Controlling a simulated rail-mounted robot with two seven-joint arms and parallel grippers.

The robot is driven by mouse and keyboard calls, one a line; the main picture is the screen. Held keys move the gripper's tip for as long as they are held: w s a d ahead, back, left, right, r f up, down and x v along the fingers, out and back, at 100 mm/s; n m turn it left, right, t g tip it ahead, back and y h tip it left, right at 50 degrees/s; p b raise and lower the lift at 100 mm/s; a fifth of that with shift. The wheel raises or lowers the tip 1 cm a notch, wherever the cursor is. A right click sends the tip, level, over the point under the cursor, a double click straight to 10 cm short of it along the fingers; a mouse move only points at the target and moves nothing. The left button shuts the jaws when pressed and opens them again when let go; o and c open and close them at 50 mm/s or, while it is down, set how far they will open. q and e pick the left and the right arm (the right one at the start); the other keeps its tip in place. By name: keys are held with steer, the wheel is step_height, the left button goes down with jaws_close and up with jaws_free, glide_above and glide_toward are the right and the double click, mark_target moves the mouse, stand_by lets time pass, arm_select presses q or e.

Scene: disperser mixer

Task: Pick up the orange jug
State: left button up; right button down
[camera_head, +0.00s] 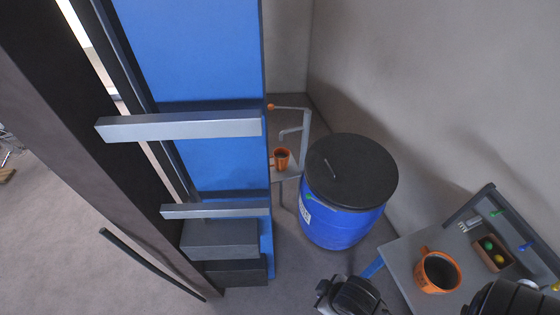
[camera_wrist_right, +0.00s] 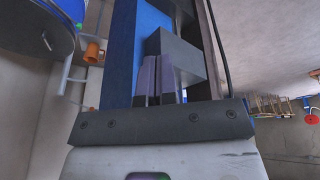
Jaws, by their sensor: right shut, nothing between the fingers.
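An orange jug (camera_head: 438,271) with a dark inside and a handle on its left stands upright on the grey table (camera_head: 402,262) at the lower right of the head view. A smaller orange cup (camera_head: 281,157) stands on a shelf behind the machine, and an orange cup also shows in the right wrist view (camera_wrist_right: 93,53). My right gripper (camera_wrist_right: 158,66) is shut and empty in the right wrist view, in front of the machine and away from any orange vessel. Dark parts of my arms show at the bottom of the head view, but my left gripper's fingers cannot be made out.
A blue barrel (camera_head: 340,226) with a black lid (camera_head: 350,170) stands between the tall blue machine (camera_head: 205,60) and the table. A brown box (camera_head: 491,253) with coloured balls sits right of the jug. A dark raised edge with coloured pegs borders the table's back. Open floor lies at left.

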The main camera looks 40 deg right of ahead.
stand_by(0.4)
steer(key=c, duration=1)
jaws_free()
steer(key=shift+w, duration=0.1)
